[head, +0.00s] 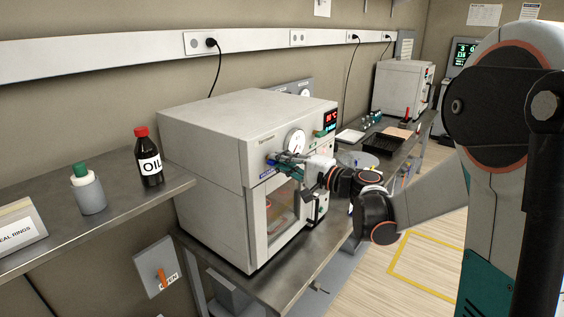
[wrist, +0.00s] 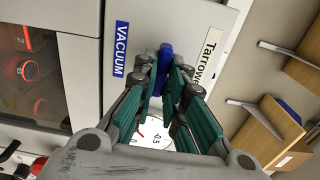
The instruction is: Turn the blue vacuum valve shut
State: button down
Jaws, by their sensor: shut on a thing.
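The blue vacuum valve (wrist: 166,60) is a narrow blue handle on the pale front panel of the oven-like cabinet (head: 215,150), beside a blue VACUUM label (wrist: 121,48). My gripper (wrist: 167,82) has its teal fingers closed on the two sides of the handle, which shows upright between them in the wrist view. In the head view my gripper (head: 283,160) reaches the cabinet's front from the right, just below the round dial (head: 295,142). The fingers hide part of the handle. The dial (wrist: 155,131) shows partly between the fingers in the wrist view.
The cabinet's windowed door (head: 283,210) is below my gripper. A dark bottle labelled OIL (head: 149,160) and a green-topped jar (head: 88,188) stand on the left shelf. A black tray (head: 385,145) and another pale cabinet (head: 400,88) are on the bench behind. Floor at right is open.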

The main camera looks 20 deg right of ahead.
jog(key=c, duration=1.7)
grip_release()
jog(key=shift+w, duration=0.1)
jog(key=shift+o, duration=0.2)
jog(key=shift+d, duration=0.1)
jog(key=v, duration=1.2)
